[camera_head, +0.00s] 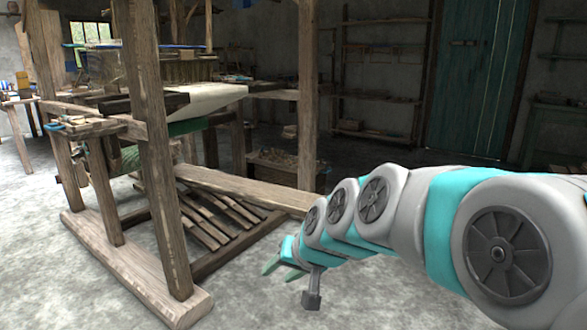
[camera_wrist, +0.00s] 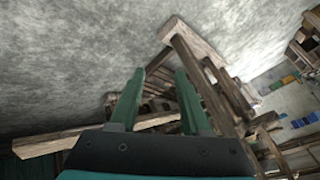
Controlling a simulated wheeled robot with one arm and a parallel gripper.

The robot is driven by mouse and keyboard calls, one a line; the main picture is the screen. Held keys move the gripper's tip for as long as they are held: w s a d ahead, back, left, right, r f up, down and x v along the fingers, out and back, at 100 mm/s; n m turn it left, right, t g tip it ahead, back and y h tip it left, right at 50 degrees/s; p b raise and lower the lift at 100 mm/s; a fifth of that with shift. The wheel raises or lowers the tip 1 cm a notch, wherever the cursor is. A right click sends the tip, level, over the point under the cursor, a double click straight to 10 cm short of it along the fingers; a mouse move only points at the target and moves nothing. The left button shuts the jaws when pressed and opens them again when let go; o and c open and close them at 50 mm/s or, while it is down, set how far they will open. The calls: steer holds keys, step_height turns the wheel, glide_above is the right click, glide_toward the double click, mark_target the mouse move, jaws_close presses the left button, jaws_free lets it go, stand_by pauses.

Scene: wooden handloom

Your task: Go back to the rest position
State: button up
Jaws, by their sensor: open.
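My gripper (camera_head: 283,263) is at the end of my outstretched arm, low in the middle of the head view, to the right of the loom and above the floor. In the wrist view my gripper (camera_wrist: 156,100) shows two green fingers set well apart, with nothing held between them. The wooden handloom (camera_head: 160,170) fills the left half of the head view. Its posts and beams (camera_wrist: 197,65) also show beyond the fingers in the wrist view, which is tilted. I cannot tell the exact gap between gripper and loom.
The loom's wooden foot beam (camera_head: 130,270) and slanted treadles (camera_head: 215,220) lie low at the left. A crate (camera_head: 285,165) stands behind the loom. Shelves (camera_head: 375,90) and a teal door (camera_head: 480,80) are at the back wall. Grey floor (camera_head: 400,163) is clear before the door.

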steer(key=s+d+f+g+h, duration=0.1)
steer(key=s+d, duration=0.4)
steer(key=s, duration=0.5)
steer(key=s+d+f+g+h, duration=0.2)
steer(key=s+d+f+g, duration=0.2)
steer(key=s, duration=0.6)
steer(key=s+d+f+g+h, duration=0.2)
steer(key=s+d+f, duration=0.3)
steer(key=s+d, duration=0.3)
steer(key=shift+s+d+f+g, duration=0.25)
steer(key=shift+s+f+g, duration=0.2)
steer(key=shift+s, duration=0.6)
